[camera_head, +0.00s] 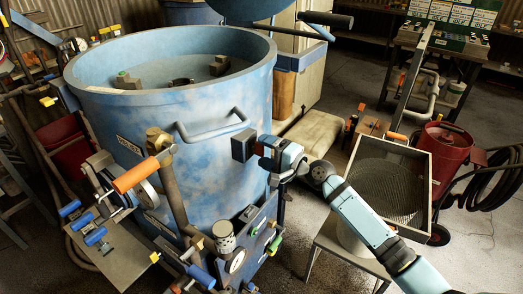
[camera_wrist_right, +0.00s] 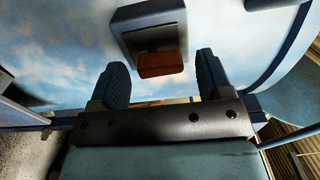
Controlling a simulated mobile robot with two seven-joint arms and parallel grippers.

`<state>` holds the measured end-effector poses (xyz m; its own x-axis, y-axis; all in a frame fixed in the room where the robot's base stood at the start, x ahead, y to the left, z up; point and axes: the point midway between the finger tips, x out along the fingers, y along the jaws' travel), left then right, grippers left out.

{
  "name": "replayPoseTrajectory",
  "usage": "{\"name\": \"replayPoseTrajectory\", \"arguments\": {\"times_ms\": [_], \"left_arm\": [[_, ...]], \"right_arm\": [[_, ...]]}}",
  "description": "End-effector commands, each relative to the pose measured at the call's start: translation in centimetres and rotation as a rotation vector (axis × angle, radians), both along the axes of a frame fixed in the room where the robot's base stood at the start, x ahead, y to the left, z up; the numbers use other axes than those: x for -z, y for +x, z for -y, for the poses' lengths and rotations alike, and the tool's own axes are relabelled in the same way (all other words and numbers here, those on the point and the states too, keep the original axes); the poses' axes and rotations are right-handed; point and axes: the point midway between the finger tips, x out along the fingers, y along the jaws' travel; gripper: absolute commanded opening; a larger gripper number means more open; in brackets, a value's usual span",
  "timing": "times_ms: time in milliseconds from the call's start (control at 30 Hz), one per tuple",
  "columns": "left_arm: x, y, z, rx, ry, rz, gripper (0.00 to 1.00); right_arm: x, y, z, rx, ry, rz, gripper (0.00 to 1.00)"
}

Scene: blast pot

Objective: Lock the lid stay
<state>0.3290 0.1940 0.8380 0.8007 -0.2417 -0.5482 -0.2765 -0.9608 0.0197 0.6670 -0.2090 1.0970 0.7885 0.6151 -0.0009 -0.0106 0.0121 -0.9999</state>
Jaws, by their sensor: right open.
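The blue blast pot (camera_head: 205,110) stands upright with its top open. Its blue lid (camera_head: 245,8) is raised behind it, cut off by the frame's top. A dark box (camera_head: 243,145) is fixed to the pot's right side; a brown-red tab (camera_wrist_right: 160,65) sticks out of it in the wrist view. I cannot tell for certain whether this is the stay's lock. My right gripper (camera_head: 262,149) is just right of the box. In the wrist view my right gripper (camera_wrist_right: 162,77) is open and empty, its fingers either side of the tab, apart from it. My left gripper is out of view.
A black-gripped bar (camera_head: 325,19) is near the lid. A blue handle (camera_head: 212,125) and an orange-handled lever (camera_head: 136,175) project from the pot. A red drum (camera_head: 450,150) stands at right. Floor behind is partly clear.

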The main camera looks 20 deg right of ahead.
Motion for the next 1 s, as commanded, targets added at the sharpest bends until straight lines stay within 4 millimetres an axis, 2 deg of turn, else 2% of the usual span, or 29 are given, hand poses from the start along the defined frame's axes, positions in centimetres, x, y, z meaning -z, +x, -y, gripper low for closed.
{"name": "replayPoseTrajectory", "arguments": {"times_ms": [300, 500, 700, 1000], "left_arm": [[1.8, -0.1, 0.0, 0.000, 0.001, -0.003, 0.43], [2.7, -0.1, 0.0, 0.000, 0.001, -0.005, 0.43], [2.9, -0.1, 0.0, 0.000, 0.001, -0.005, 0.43], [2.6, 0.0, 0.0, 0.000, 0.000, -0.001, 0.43]], "right_arm": [[0.3, -5.8, 4.6, 0.001, -0.004, 0.000, 0.72], [0.3, -8.4, 6.6, 0.001, -0.002, -0.001, 0.72], [0.0, -9.5, 7.4, 0.000, -0.001, 0.000, 0.72], [0.0, -9.5, 7.4, 0.000, 0.000, 0.000, 0.72]]}}
